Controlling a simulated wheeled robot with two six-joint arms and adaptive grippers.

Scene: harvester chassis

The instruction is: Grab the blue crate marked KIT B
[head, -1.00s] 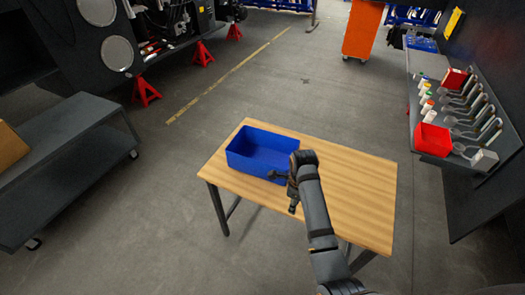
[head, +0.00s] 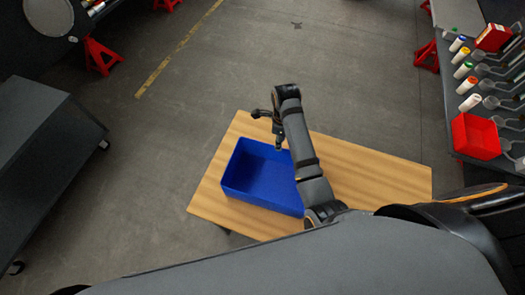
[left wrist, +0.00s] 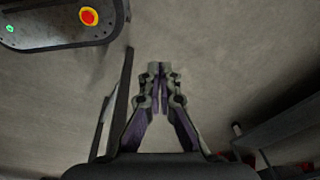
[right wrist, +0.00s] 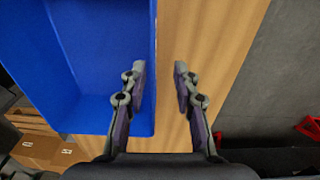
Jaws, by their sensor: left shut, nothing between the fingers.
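The blue crate (head: 260,196) sits on a wooden table; it looks empty, and no KIT B marking is readable. In the right wrist view the crate (right wrist: 85,50) fills the left side. My right gripper (right wrist: 160,78) is open, with the crate's wall edge appearing between its fingers: the left finger over the crate, the right finger over the wood. I cannot tell how high the fingertips are or whether they touch it. In the head view my right arm reaches over the crate's right end. My left gripper (left wrist: 159,75) is shut and empty above bare floor, away from the crate.
The wooden table (head: 375,185) is clear to the crate's right. A dark bench (head: 40,150) stands at left. A shelf at right holds a red bin (head: 475,136), bottles and tools. Red stands (head: 100,57) are behind on open floor.

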